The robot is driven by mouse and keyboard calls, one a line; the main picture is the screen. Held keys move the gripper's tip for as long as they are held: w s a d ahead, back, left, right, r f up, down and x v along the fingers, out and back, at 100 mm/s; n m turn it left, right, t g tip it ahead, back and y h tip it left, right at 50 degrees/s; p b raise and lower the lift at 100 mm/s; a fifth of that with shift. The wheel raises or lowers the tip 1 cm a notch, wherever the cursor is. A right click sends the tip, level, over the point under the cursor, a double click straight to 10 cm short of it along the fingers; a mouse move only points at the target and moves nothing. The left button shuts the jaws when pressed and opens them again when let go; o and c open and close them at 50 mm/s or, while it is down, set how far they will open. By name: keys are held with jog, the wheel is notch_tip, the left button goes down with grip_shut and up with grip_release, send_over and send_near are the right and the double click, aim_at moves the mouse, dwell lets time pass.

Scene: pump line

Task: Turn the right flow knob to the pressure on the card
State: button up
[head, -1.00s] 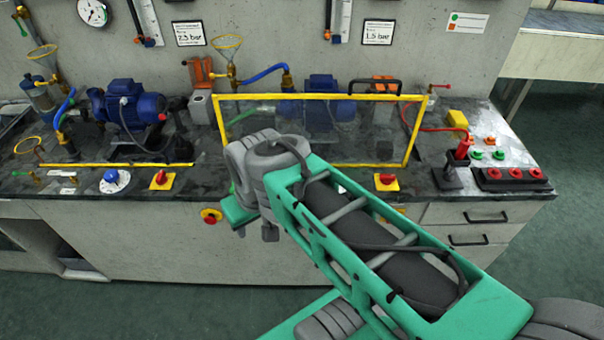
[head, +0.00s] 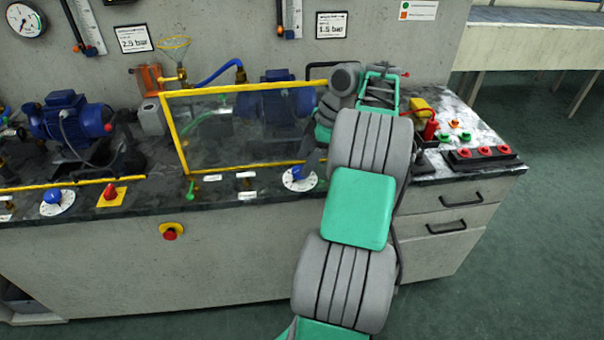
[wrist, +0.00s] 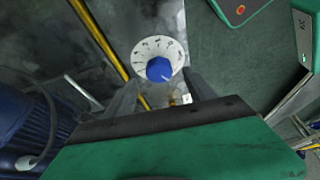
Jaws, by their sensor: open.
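The right flow knob is a blue knob (head: 298,173) on a white marked dial (head: 291,185) at the bench's front edge. In the wrist view the blue knob (wrist: 160,69) lies between the open fingertips of my gripper (wrist: 162,80), with no clear grip on it. In the head view my arm hides most of the gripper, just above and right of the dial. The right card (head: 331,25) on the wall reads 1.5 bar. The left card (head: 133,39) reads 2.5 bar. The knob's exact setting is too small to read.
A yellow-framed clear guard (head: 170,130) stands behind the dial. The left blue knob (head: 52,196) and a red switch (head: 110,192) sit further left. A red stop button (head: 170,233) is on the bench front. A red-button box (head: 482,158) is at right.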

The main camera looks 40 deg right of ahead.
aim_at(300, 169)
jog(key=b+x, duration=0.1)
jog(key=x, duration=0.2)
jog(key=shift+c, duration=0.4)
jog(key=c, duration=1.3)
jog(key=shift+f+m+b, duration=0.1)
jog(key=shift+m+b, duration=0.2)
jog(key=m+h+b, duration=0.1)
jog(key=m+b, duration=0.1)
jog(key=shift+a+m+t, duration=0.1)
jog(key=shift+m+t, duration=0.2)
jog(key=shift+t, duration=0.1)
jog(key=shift+a+m+t+h+b, duration=0.15)
jog(key=shift+m+h+b, duration=0.35)
jog(key=shift+m, duration=0.6)
jog(key=shift+d+m+t+h+b, duration=0.1)
jog(key=shift+m+t+h+b, duration=0.1)
jog(key=shift+m+b, duration=0.7)
jog(key=shift+m, duration=0.3)
